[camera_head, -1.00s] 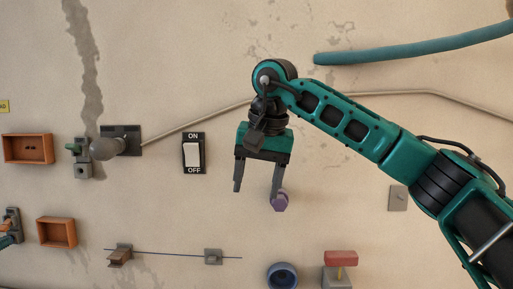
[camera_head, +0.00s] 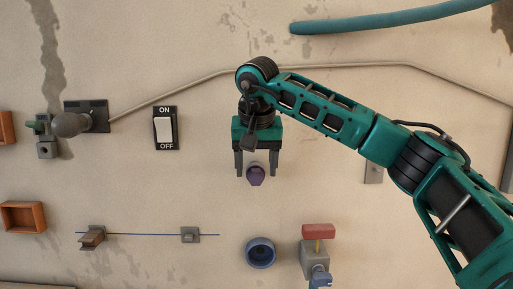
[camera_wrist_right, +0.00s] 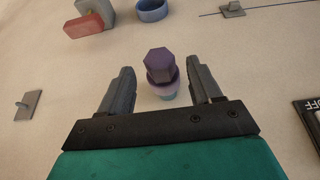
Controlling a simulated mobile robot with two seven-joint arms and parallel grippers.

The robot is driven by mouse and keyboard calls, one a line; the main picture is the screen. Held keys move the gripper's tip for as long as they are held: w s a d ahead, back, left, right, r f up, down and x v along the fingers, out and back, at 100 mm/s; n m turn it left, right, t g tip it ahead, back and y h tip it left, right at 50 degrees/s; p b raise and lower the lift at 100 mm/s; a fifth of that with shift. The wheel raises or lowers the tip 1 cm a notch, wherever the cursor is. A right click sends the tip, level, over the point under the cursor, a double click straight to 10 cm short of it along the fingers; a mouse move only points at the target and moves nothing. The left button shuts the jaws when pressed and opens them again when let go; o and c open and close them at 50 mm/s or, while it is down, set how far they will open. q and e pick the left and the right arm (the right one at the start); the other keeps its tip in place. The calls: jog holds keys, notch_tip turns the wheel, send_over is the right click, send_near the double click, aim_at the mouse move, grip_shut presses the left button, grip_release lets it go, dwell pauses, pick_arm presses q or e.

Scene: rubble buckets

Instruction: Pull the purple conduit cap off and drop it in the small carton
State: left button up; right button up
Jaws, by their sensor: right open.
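The purple conduit cap (camera_head: 256,177) is a small faceted piece on the wall. In the right wrist view the cap (camera_wrist_right: 159,66) sits on a short pale stub (camera_wrist_right: 166,92). My right gripper (camera_head: 256,170) is open around the cap, one finger on each side. In the right wrist view my right gripper (camera_wrist_right: 160,70) shows gaps between the cap and both fingers. My left gripper is not in view.
An ON/OFF switch (camera_head: 165,128) and a grey knob (camera_head: 72,124) are to the left. Below are a blue ring-shaped cup (camera_head: 261,252) and a red-handled fixture (camera_head: 318,231). Orange open boxes (camera_head: 23,217) are at the left edge. A teal hose (camera_head: 390,21) hangs above.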

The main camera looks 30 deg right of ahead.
jog(key=shift+x, duration=0.95)
jog(key=c, duration=1)
jog(key=shift+a, duration=0.1)
grip_shut()
jog(key=shift+s+a, duration=0.2)
jog(key=shift+s, duration=0.25)
jog(key=shift+s+a, duration=0.25)
jog(key=shift+s, duration=0.2)
jog(key=shift+s+a, duration=0.1)
jog(key=shift+s+a+r, duration=0.1)
jog(key=shift+s+a, duration=0.05)
jog(key=shift+s, duration=0.1)
